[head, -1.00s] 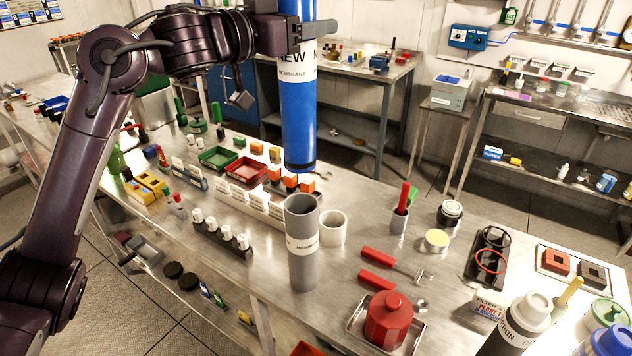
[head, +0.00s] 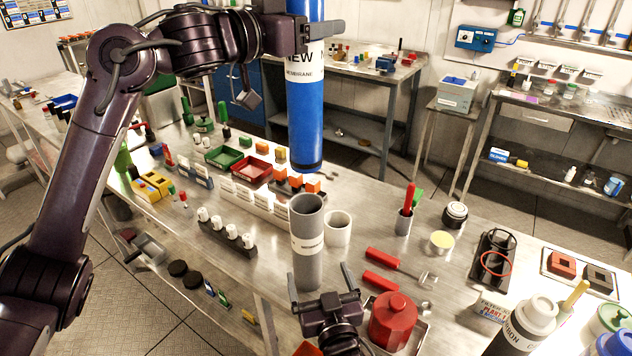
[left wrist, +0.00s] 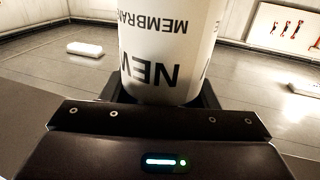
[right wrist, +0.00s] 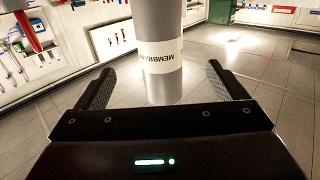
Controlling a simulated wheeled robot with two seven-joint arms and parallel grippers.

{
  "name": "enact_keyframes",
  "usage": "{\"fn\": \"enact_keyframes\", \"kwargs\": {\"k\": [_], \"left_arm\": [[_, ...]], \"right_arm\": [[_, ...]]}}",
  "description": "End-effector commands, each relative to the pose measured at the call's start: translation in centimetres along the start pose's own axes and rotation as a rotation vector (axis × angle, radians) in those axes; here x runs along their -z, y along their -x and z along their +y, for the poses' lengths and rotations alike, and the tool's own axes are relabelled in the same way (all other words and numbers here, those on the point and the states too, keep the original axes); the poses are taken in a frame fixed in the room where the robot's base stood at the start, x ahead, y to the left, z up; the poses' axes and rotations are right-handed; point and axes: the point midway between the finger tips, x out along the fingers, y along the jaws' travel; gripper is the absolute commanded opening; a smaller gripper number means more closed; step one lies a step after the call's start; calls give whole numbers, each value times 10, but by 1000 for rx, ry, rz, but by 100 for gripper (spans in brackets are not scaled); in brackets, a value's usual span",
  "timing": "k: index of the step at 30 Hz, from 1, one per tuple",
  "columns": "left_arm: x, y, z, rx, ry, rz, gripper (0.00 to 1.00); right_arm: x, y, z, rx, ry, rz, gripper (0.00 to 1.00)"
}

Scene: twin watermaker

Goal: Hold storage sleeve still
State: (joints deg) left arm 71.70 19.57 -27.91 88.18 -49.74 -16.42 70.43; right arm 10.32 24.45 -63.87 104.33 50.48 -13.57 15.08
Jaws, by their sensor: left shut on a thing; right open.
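The grey storage sleeve (head: 307,256) stands upright on the steel bench, its open top facing up and a white membrane label around it. My right gripper (head: 323,288) is open just in front of its lower part; in the right wrist view the sleeve (right wrist: 160,85) stands between and beyond the open fingers (right wrist: 160,88). My left gripper (head: 300,38) is shut on the blue new membrane (head: 306,125), held upright above the sleeve, its lower end a little above the opening. The left wrist view shows its white label (left wrist: 165,50) close between the jaws.
A white cup (head: 338,230) stands just right of the sleeve. A red pot (head: 392,318) on a tray and red-handled tools (head: 383,258) lie further right. A dark rack of white-capped vials (head: 228,238) is at left.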

Motion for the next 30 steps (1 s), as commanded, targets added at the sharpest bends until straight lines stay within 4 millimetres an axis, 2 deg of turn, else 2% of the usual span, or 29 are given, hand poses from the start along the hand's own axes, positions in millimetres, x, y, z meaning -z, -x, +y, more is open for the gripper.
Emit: {"fn": "enact_keyframes", "kwargs": {"k": [18,24,30], "left_arm": [[2,1,0,0,-1,5,0],[2,1,0,0,-1,5,0],[2,0,0,0,-1,5,0]], "right_arm": [[1,-99,0,-2,2,1,92],[0,-114,0,-1,2,0,92],[0,-116,1,-1,1,0,92]]}}
